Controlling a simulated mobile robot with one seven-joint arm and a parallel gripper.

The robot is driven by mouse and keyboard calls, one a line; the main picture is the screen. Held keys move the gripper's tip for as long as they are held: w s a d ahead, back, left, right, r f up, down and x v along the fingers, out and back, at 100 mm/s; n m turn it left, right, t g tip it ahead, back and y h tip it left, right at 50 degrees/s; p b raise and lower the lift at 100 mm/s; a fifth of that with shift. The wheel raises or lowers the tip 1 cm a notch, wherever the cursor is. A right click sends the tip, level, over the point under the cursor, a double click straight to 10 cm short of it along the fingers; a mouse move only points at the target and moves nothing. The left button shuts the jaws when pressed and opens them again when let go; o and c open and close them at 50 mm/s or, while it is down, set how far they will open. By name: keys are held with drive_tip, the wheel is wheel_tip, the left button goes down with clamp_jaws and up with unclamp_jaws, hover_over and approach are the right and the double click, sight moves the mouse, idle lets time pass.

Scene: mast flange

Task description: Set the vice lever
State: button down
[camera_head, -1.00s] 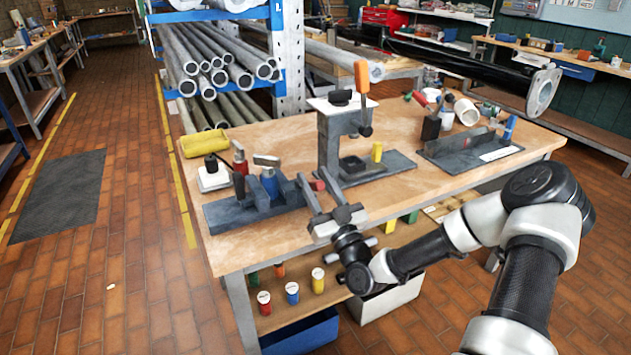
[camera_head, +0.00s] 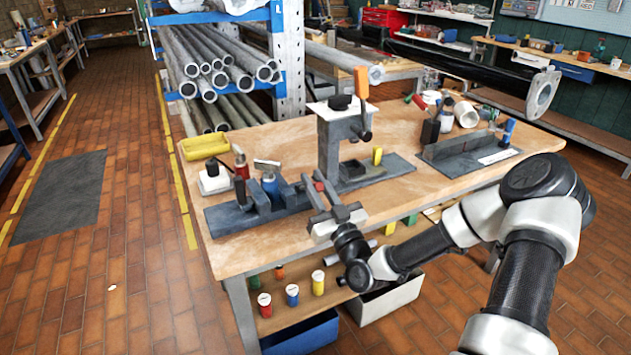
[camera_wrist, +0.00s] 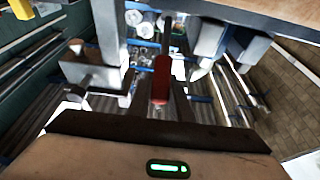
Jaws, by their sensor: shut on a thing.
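The grey vice (camera_head: 262,207) lies on the front left part of the workbench, with a blue cylinder (camera_head: 270,187) beside its jaws. The lever's red grip (camera_head: 319,186) is at the vice's right end. My gripper (camera_head: 315,190) reaches in from the front right with its fingers around the red grip. In the wrist view the red grip (camera_wrist: 161,80) stands between the two dark fingers, and my gripper is shut on it.
A press (camera_head: 331,150) stands just behind and right of the vice, close to my gripper. A yellow tray (camera_head: 205,146) and a red-topped bottle (camera_head: 240,163) are behind the vice. A grey fixture (camera_head: 468,150) sits at the right. The bench's front left corner is clear.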

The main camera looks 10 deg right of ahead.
drive_tip(key=shift+w+a+r+g+p, duration=0.1)
drive_tip(key=shift+w+r+g+p, duration=0.15)
drive_tip(key=shift+r+p, duration=0.45)
drive_tip(key=w+r+g+p, duration=0.1)
drive_tip(key=w+g+p, duration=0.1)
drive_tip(key=p, duration=0.1)
drive_tip(key=w+a+r+g+h+p, duration=0.1)
drive_tip(key=g+p, duration=0.1)
drive_tip(key=p, duration=0.2)
drive_tip(key=w+r+g+h+p, duration=0.1)
drive_tip(key=w+g+p, duration=0.1)
drive_tip(key=p, duration=0.1)
drive_tip(key=shift+w+a+r+g, duration=0.2)
drive_tip(key=shift+w+a+g, duration=0.1)
drive_tip(key=shift+w+g, duration=0.05)
drive_tip(key=shift+w+a+f+g+h+p, duration=0.1)
drive_tip(key=shift+w+a+g+h+p, duration=0.05)
drive_tip(key=shift+w+g+p, duration=0.4)
drive_tip(key=shift+w+a+f+g+h+p, duration=0.1)
drive_tip(key=shift+w+f+g+h+p, duration=0.15)
drive_tip(key=shift+w+g, duration=0.4)
drive_tip(key=shift+w+a+g+h+p, duration=0.1)
drive_tip(key=shift+w+a+g+p, duration=0.05)
drive_tip(key=shift+w+g+p, duration=0.5)
drive_tip(key=shift+s, duration=0.1)
drive_tip(key=c, duration=1.6)
unclamp_jaws()
